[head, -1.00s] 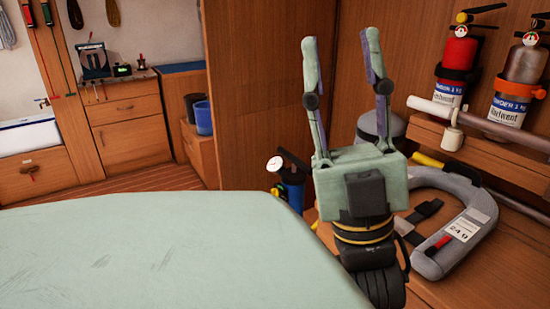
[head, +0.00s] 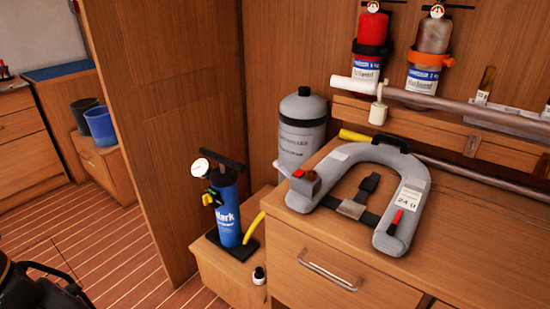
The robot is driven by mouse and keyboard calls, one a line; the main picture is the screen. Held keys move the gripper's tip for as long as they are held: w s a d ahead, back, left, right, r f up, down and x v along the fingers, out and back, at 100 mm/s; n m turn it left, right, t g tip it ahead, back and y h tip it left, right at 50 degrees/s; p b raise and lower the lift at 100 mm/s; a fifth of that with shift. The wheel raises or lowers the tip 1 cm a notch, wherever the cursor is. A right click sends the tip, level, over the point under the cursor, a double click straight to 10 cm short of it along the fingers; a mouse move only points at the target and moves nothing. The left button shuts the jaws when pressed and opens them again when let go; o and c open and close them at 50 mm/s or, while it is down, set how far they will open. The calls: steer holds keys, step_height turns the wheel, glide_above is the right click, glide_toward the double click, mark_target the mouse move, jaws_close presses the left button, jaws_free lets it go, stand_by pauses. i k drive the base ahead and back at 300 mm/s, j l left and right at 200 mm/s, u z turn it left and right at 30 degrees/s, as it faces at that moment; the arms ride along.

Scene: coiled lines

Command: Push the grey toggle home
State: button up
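I cannot single out a grey toggle for certain in the head view. A grey horseshoe-shaped life vest (head: 408,178) lies on the wooden counter at right, with a white tag marked with numbers. A small grey-brown block (head: 305,183) with a red part sits at its left end. A red tab (head: 396,219) shows on its right end. A dark strap and grey buckle (head: 351,208) lie between its arms. My gripper is out of view; a dark shape at the lower left corner is cut off, and I cannot tell what it is.
A blue pump (head: 227,212) with a gauge and a grey cylinder (head: 303,130) stand left of the counter (head: 480,235). A red extinguisher (head: 370,35) and a grey one (head: 433,40) hang above a pale pipe (head: 450,103). The plank floor (head: 135,235) is clear at left.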

mark_target(277, 164)
steer(key=i+l+u, duration=0.2)
steer(key=i, duration=0.25)
steer(key=i+l+u, duration=0.15)
steer(key=i+l, duration=0.15)
steer(key=i, duration=0.15)
steer(key=k+j+z, duration=0.15)
steer(key=j+z, duration=0.15)
steer(key=j, duration=0.2)
steer(key=k, duration=0.05)
